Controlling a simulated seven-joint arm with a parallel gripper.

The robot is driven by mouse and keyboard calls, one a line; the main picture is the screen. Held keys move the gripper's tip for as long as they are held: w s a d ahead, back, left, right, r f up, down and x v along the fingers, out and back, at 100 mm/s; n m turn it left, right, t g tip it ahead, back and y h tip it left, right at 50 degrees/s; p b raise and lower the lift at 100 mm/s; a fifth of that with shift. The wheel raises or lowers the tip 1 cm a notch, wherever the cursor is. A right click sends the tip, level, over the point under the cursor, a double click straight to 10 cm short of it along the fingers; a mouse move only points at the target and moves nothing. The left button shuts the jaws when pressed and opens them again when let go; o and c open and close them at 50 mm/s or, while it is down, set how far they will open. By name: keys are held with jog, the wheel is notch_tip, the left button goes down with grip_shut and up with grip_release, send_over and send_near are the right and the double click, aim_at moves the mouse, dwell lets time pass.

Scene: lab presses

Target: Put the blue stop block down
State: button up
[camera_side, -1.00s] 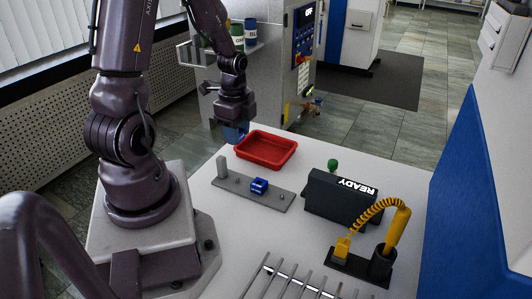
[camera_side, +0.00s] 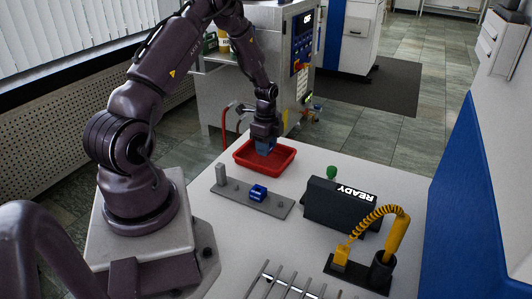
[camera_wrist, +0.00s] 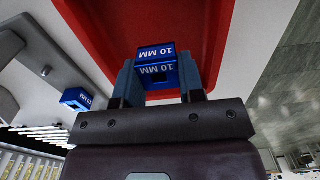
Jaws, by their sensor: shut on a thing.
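My gripper (camera_side: 264,150) points down over the red tray (camera_side: 291,161) on the white table. In the wrist view my gripper (camera_wrist: 158,78) is shut on a blue stop block (camera_wrist: 157,70) marked "10 MM", with one finger on each side. The red tray (camera_wrist: 222,20) lies beneath the held block; whether the block touches its floor I cannot tell. A second blue block (camera_side: 257,192) sits on the grey plate (camera_side: 279,207) in front of the tray. It also shows in the wrist view (camera_wrist: 76,99), at the left.
The plate also carries an upright grey post (camera_side: 220,174). A dark box reading "READY" (camera_side: 340,203) stands to the right, with a green knob (camera_side: 331,172) behind it. A yellow tool with a coiled cord (camera_side: 397,234) and a metal rack (camera_side: 295,285) are nearer the camera.

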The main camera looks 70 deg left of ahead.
aim_at(266, 160)
jog(key=shift+f, duration=1.35)
jog(key=shift+f, duration=0.15)
jog(key=o, duration=1)
